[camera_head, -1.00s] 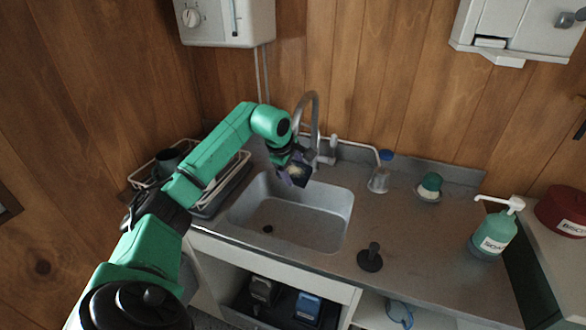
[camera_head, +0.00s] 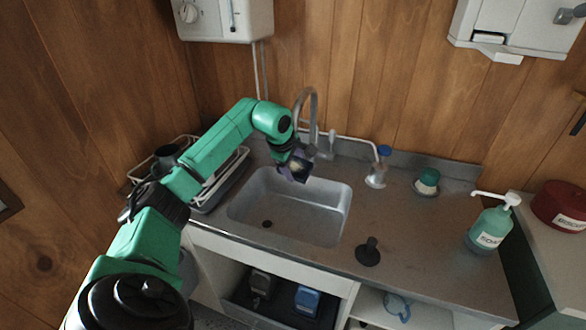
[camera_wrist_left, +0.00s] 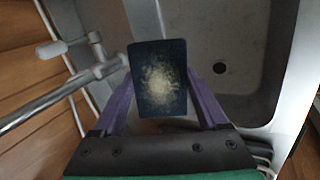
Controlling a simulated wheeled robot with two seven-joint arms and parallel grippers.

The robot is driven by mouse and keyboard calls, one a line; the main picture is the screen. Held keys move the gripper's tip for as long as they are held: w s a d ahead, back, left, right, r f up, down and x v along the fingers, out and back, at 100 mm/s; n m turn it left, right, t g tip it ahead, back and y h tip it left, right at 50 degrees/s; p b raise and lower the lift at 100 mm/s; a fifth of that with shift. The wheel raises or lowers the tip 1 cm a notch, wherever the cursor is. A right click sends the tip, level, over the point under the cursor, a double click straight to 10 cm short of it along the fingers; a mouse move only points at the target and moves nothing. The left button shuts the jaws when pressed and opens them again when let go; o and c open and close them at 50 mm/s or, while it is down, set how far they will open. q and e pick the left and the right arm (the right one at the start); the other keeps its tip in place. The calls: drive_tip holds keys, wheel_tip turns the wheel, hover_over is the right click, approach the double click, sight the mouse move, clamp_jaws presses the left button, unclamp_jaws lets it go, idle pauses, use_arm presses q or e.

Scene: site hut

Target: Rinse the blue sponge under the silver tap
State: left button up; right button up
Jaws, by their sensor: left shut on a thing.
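The blue sponge (camera_wrist_left: 158,80) is a dark blue block with a pale yellowish, speckled patch on its face. My left gripper (camera_head: 296,169) is shut on it, with purple fingers along its two sides in the left wrist view (camera_wrist_left: 160,100). In the head view the sponge (camera_head: 302,172) is above the back of the sink basin, just in front of the silver tap (camera_head: 314,115). The tap also shows in the left wrist view (camera_wrist_left: 80,82), left of the sponge. I cannot see any water running. My right gripper is not in view.
The sink basin (camera_head: 328,205) is empty, with a dark drain. A dish rack (camera_head: 228,180) stands to the left.

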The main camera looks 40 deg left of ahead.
use_arm(q)
drive_tip(key=shift+s+a, duration=0.2)
drive_tip(key=shift+a, duration=0.1)
drive_tip(key=shift+d, duration=0.1)
drive_tip(key=shift+w+d+p, duration=0.35)
drive_tip(key=shift+d+p, duration=0.15)
drive_tip(key=shift+s, duration=0.1)
drive_tip(key=shift+s+d+f+b, duration=0.15)
drive_tip(key=shift+s+b, duration=0.2)
drive_tip(key=shift+b, duration=0.1)
drive_tip(key=s+d+b, duration=0.3)
drive_tip(key=s+b, duration=0.1)
drive_tip(key=s, duration=0.2)
drive_tip(key=shift+d+b, duration=0.25)
drive_tip(key=shift+b, duration=0.1)
